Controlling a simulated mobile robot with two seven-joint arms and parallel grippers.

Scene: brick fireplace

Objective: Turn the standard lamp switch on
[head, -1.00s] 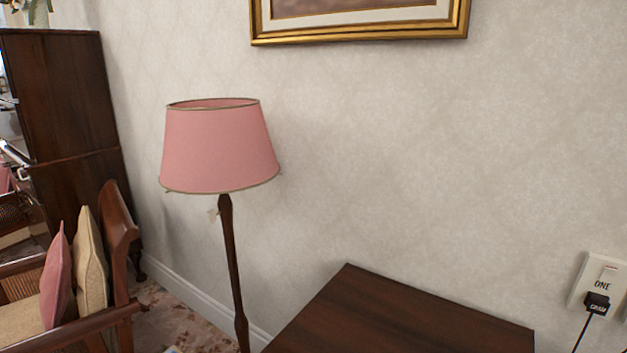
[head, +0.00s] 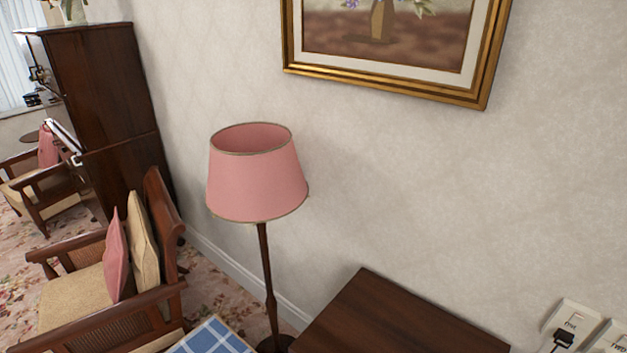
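The standard lamp (head: 257,182) stands upright near the wall, with a pink shade and a dark turned wooden pole (head: 268,275). The shade shows no clear glow, and I cannot make out a switch on the lamp in the current head view. A white wall socket (head: 568,325) with a black plug in it is at the lower right edge, with part of a second socket (head: 611,340) beside it. Neither of my grippers is in view.
A dark wooden table (head: 395,320) stands right of the lamp pole. A wooden armchair (head: 110,285) with cushions is to the left, and a blue checked cloth (head: 212,338) is at the bottom. A dark cabinet (head: 100,95) and gold-framed picture (head: 385,75) are behind.

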